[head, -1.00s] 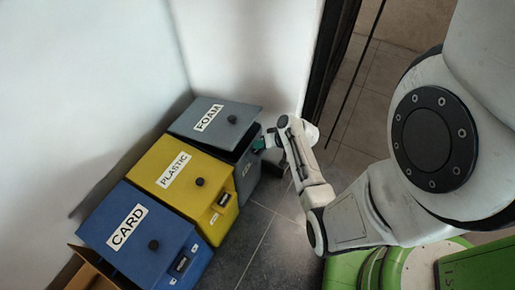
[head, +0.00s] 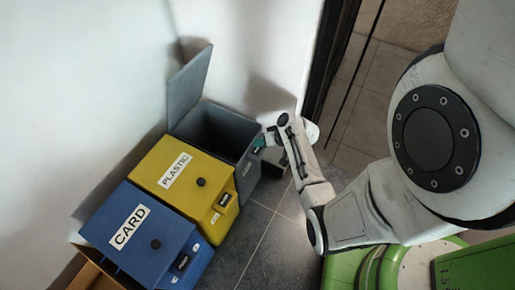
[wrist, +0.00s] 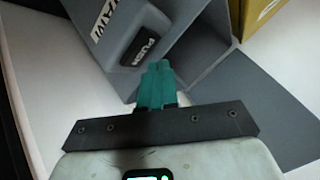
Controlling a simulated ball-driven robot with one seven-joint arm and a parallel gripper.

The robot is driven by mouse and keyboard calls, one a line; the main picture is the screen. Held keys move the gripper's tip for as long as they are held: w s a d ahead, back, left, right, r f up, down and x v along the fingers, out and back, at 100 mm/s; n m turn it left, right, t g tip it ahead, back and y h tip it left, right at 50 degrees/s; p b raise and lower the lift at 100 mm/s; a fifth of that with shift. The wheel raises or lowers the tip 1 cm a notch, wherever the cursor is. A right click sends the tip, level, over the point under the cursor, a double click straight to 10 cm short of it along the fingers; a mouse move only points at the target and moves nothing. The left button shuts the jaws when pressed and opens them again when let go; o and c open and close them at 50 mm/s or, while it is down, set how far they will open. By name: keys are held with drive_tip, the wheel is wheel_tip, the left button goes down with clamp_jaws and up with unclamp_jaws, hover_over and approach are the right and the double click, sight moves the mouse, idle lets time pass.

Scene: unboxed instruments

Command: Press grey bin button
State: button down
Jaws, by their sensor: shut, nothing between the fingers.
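The grey bin (head: 222,131) stands at the back of the row in the head view, its lid (head: 190,84) swung up by the wall and its dark inside showing. Its black button (wrist: 138,47), marked PUSH, shows in the wrist view on the bin's front. My gripper (head: 266,141) is at the bin's front, over the button area. In the wrist view its teal fingers (wrist: 158,72) are shut together and empty, with the tips just beside the button. I cannot tell whether they touch it.
The yellow PLASTIC bin (head: 203,172) and blue CARD bin (head: 150,222) stand beside the grey one, lids shut. A cardboard box (head: 92,262) is at lower left. White walls close the back and left. Tiled floor (head: 262,235) in front is clear.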

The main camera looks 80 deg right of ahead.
sight(260, 149)
drive_tip(key=shift+r+p, duration=2.15)
drive_tip(key=shift+r, duration=0.35)
drive_tip(key=shift+f, duration=0.1)
drive_tip(key=a+r+n+g+y+p, duration=0.1)
drive_tip(key=a+r+n+g+p, duration=0.4)
drive_tip(key=a, duration=0.7)
drive_tip(key=a+r+n+g+y+p, duration=0.1)
drive_tip(key=a+r+n+y, duration=0.15)
drive_tip(key=a+r, duration=0.7)
drive_tip(key=s+a+r+n+g+h+p, duration=0.1)
drive_tip(key=s+a+r+n+g+h, duration=0.1)
drive_tip(key=s+a+r, duration=0.3)
drive_tip(key=shift+s+a+r+n, duration=0.15)
drive_tip(key=shift+a+r+n, duration=0.25)
drive_tip(key=shift+a, duration=0.6)
